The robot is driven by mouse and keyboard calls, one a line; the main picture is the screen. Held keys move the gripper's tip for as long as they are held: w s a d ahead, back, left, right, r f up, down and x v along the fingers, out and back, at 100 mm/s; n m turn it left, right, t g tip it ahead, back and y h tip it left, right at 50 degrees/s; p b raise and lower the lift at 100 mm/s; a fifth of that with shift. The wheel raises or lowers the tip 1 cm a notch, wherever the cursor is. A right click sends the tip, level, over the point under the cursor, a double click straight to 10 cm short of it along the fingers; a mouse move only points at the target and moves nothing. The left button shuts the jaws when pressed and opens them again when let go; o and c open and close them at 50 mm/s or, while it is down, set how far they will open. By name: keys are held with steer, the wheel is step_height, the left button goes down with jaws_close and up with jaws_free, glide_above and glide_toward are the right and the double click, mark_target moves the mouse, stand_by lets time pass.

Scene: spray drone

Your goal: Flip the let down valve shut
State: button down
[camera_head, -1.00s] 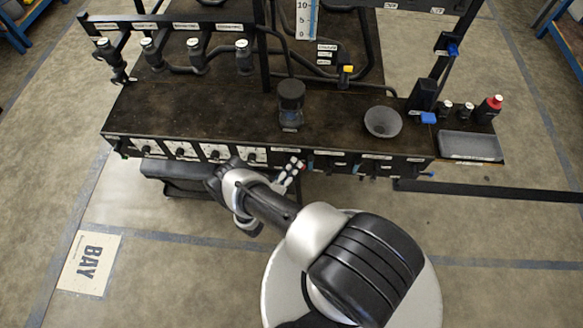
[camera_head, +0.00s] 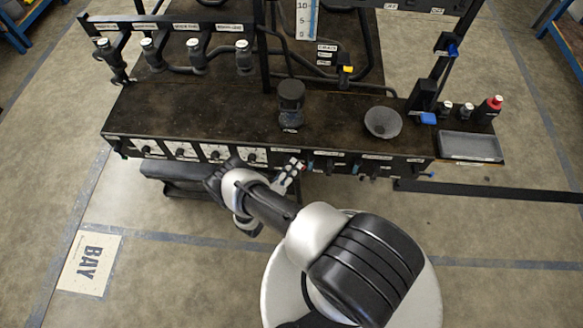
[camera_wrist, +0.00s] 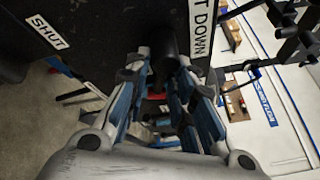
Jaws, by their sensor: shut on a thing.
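The let down valve's dark handle (camera_wrist: 166,68) shows between my fingertips in the wrist view, on the black front panel. A label ending "T DOWN" (camera_wrist: 199,40) is at its right, and a "SHUT" label (camera_wrist: 47,32) is at upper left. My gripper (camera_wrist: 162,66) is shut on the handle, with a finger on each side. In the head view my gripper (camera_head: 293,168) is at the front face of the bench, near its middle. The fingers hide much of the valve, so I cannot tell its exact angle.
The dark bench (camera_head: 220,115) carries a black jar (camera_head: 291,103) and a grey funnel bowl (camera_head: 383,122). Several gauges line its front left of my gripper. A grey tray (camera_head: 470,146) and a red-capped bottle (camera_head: 489,110) are at the right. The floor in front is open.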

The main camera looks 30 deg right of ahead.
steer(key=shift+m, duration=0.4)
steer(key=shift+w+a+f+m+y+p, duration=0.15)
steer(key=shift+a+m+y+p, duration=0.1)
steer(key=shift+m+y+p, duration=1.05)
steer(key=shift+w+a+f+m+y+p, duration=0.1)
steer(key=shift+w+a+m+y+p, duration=0.1)
steer(key=shift+m+y+p, duration=1.05)
steer(key=shift+w+a+f+m+y+p, duration=0.2)
steer(key=shift+m+y+p, duration=0.5)
steer(key=shift+m, duration=1.05)
steer(key=shift+r+t, duration=0.15)
steer(key=shift+t, duration=0.15)
steer(key=c, duration=1.7)
jaws_free()
steer(key=shift+s, duration=0.1)
steer(key=shift+a, duration=0.1)
